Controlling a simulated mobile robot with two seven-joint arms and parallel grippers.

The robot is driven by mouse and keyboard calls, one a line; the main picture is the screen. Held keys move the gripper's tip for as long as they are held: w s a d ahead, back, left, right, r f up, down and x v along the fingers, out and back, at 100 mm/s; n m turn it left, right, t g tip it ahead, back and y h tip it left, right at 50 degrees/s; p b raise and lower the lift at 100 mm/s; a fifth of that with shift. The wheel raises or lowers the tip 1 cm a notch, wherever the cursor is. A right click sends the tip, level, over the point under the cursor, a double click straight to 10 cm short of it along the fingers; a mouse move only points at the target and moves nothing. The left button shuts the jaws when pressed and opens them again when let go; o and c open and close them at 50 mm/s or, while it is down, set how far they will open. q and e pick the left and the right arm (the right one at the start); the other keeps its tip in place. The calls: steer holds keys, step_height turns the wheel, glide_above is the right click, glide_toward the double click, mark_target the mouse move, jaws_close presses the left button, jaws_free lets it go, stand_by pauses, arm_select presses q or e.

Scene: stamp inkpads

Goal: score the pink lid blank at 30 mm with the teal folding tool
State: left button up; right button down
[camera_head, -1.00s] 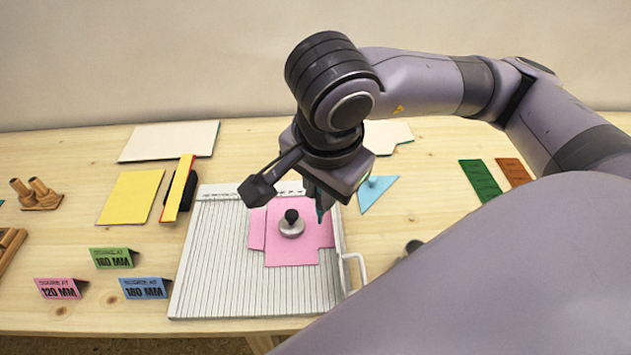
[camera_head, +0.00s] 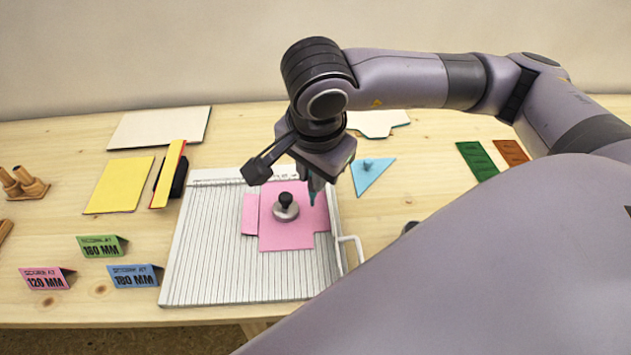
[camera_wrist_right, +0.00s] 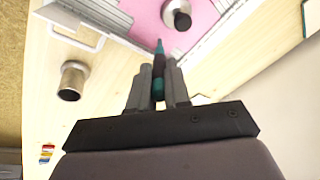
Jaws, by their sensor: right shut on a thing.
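The pink lid blank (camera_head: 285,236) lies on the white grooved scoring board (camera_head: 205,262). A round metal weight with a dark knob (camera_head: 286,208) sits on the blank. My right gripper (camera_head: 312,188) is over the right part of the blank. In the right wrist view, the right gripper (camera_wrist_right: 158,88) is shut on the teal folding tool (camera_wrist_right: 159,50); its tip points towards the pink blank (camera_wrist_right: 150,18). The tool's tip also shows in the head view (camera_head: 313,198); I cannot tell whether it touches the blank. My left gripper is not in view.
Cards reading 160 mm (camera_head: 103,246), 120 mm (camera_head: 46,279) and 180 mm (camera_head: 137,276) stand left of the board. A yellow sheet (camera_head: 120,185) lies behind them. A blue triangle (camera_head: 372,175) lies right of the board.

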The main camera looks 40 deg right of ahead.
steer(key=w+d, duration=0.2)
steer(key=w, duration=0.2)
steer(key=s+a, duration=0.4)
steer(key=s, duration=0.3)
steer(key=shift+s+a+b, duration=0.15)
steer(key=shift+s+b, duration=0.15)
steer(key=shift+s, duration=0.1)
steer(key=shift+b, duration=0.85)
stand_by(0.7)
steer(key=shift+f+b, duration=0.7)
steer(key=shift+b, duration=0.35)
stand_by(1.2)
steer(key=shift+w, duration=0.1)
